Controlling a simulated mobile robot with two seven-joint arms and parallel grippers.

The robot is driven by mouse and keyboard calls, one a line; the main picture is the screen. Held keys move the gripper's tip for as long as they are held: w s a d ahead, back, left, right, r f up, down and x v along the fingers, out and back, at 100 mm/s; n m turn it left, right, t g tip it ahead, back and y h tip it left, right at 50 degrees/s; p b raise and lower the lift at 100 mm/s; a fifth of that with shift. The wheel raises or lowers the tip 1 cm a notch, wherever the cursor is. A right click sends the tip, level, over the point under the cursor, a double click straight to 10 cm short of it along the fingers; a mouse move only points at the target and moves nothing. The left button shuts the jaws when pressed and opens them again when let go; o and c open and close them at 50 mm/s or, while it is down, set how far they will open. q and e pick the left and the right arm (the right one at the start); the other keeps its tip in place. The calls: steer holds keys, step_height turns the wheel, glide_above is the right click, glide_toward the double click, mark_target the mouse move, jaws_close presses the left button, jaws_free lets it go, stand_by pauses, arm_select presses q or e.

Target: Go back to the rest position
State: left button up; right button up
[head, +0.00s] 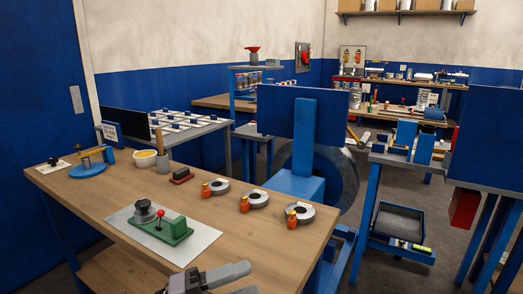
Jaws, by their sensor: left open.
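My left gripper (208,279) shows at the bottom edge of the head view, over the front part of the wooden bench (120,205). It is grey, open, and nothing shows between its fingers. It is apart from the green device with a red knob (173,231), which sits on a white sheet (128,222) behind it. My right gripper is not in the head view.
Several grey rings (299,206) with orange bottles (292,221) line the bench's right side. A blue machine (297,185) is beyond the bench.

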arm_select(q)
steer(key=s+a+f+n+t+y+p, duration=0.1)
steer(key=s+a+f+n+t+y, duration=0.2)
steer(key=a+f+n+t+y, duration=0.7)
steer(key=s+a+f+n+g+y+p, duration=0.1)
steer(key=s+a+f+n+y, duration=0.35)
steer(key=n, duration=1.05)
steer(key=s+a+f+n+g+y, duration=0.2)
steer(key=s+f+n+g+y, duration=0.1)
steer(key=s+f, duration=0.5)
step_height(320, 180, down, 3)
steer(key=shift+s+r+n+g+p, duration=0.1)
steer(key=shift+s+n+g+p, duration=0.3)
steer(key=shift+g, duration=0.4)
